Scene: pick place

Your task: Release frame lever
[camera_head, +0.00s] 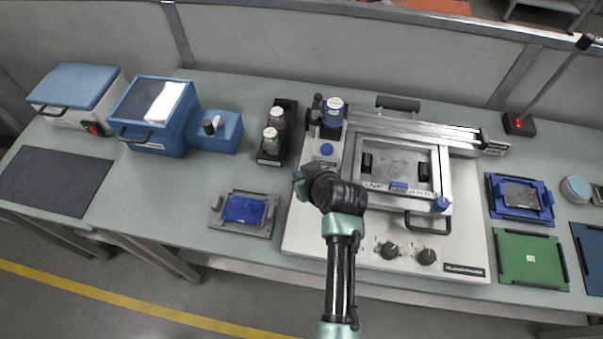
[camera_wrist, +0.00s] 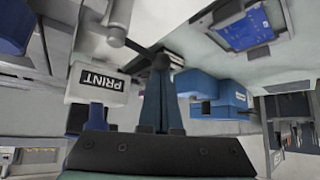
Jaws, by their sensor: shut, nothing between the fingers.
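A screen-printing machine (camera_head: 300,238) with a metal frame (camera_head: 441,165) stands in the middle of the bench. The frame lies flat over its bed. In the wrist view a grey hub with a thin dark rod (camera_wrist: 133,45) reaches toward my fingertips; it looks like a lever, but I cannot tell for sure. My gripper (camera_head: 301,181) is low at the machine's left edge, left of the frame. In the wrist view my gripper (camera_wrist: 160,62) is shut and empty, its tips close to the rod's end; contact is unclear. My arm hides part of the machine's front left.
A block labelled PRINT (camera_wrist: 97,84) with a blue button is near the fingers. Ink bottles (camera_head: 272,140) stand behind it. A grey fixture with a blue pad (camera_head: 244,208) lies left of my gripper. Knobs (camera_head: 427,256) and a front handle (camera_head: 428,229) are at right.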

